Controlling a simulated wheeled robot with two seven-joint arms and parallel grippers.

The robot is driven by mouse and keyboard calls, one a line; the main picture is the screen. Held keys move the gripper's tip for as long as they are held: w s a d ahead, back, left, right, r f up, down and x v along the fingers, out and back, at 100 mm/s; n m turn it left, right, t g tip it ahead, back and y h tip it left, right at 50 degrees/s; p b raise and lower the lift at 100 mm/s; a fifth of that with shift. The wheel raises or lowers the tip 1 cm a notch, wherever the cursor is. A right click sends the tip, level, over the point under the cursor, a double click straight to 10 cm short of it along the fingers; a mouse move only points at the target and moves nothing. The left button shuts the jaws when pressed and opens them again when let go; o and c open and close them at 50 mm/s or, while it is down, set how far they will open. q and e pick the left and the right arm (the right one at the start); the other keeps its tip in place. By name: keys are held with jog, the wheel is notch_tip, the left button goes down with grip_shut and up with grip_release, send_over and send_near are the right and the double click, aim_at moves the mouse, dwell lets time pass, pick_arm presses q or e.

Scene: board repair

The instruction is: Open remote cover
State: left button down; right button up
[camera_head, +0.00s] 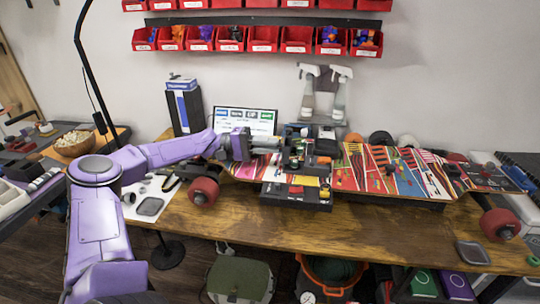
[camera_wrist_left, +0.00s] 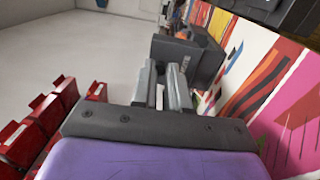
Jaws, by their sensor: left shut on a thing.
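My right gripper is not in view.
Behind are a monitor (camera_head: 246,122), two spray bottles (camera_head: 340,95) and a blue box (camera_head: 186,108). Red bins (camera_head: 232,40) hang on the wall.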

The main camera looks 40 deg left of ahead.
pick_arm(q)
jog(key=shift+f, duration=0.15)
dwell(0.3)
jog(key=c, duration=1.1)
grip_release()
jog(key=b+v, duration=0.1)
jog(key=v, duration=0.3)
jog(key=b+v, duration=0.1)
jog(key=v, duration=0.4)
jog(key=shift+s+a+f, duration=0.1)
jog(key=shift+a+f, duration=0.1)
jog(key=shift+a, duration=0.1)
jog(key=shift+s+a, duration=0.3)
jog(key=shift+a, duration=0.15)
